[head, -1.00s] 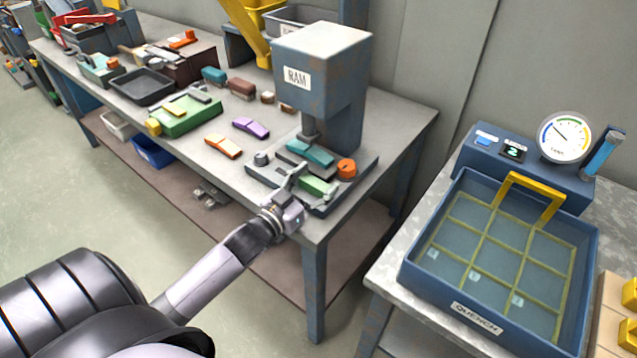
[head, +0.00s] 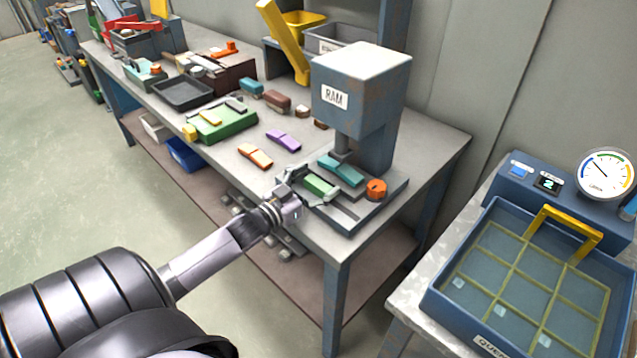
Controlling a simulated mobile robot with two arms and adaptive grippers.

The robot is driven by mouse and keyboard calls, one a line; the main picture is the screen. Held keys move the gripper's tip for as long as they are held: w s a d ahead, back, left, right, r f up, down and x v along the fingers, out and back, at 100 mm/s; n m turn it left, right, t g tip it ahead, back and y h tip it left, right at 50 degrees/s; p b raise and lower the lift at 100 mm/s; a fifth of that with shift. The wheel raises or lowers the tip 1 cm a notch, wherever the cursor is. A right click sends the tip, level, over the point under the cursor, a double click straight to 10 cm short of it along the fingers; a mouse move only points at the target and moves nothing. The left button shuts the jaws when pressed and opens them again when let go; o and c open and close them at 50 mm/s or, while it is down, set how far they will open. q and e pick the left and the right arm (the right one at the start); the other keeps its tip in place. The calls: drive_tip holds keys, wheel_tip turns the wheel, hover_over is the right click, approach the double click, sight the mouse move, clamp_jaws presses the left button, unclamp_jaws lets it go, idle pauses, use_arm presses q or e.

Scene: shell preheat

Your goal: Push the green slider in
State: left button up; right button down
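The green slider (head: 318,186) lies in a track at the front of the grey base (head: 372,216) of the press marked RAM (head: 362,95). A dark bare stretch of track shows to its right. My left gripper (head: 306,187) is at the slider's left end, with its fingers spread apart, one behind and one in front. It hides the left end of the track. Whether the fingers touch the slider is hard to tell. My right gripper is not in view.
A teal block (head: 341,170) lies under the ram and an orange knob (head: 376,189) sits to its right. Purple (head: 283,139) and orange (head: 255,155) pieces lie left on the bench. A blue quench tank (head: 438,305) stands at the right, across a gap.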

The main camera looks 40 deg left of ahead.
use_arm(q)
drive_tip(key=shift+o, duration=0.3)
drive_tip(key=shift+d, duration=0.15)
drive_tip(key=shift+s, duration=0.1)
drive_tip(key=shift+s, duration=0.35)
drive_tip(key=s+a, duration=0.1)
drive_tip(key=s, duration=1)
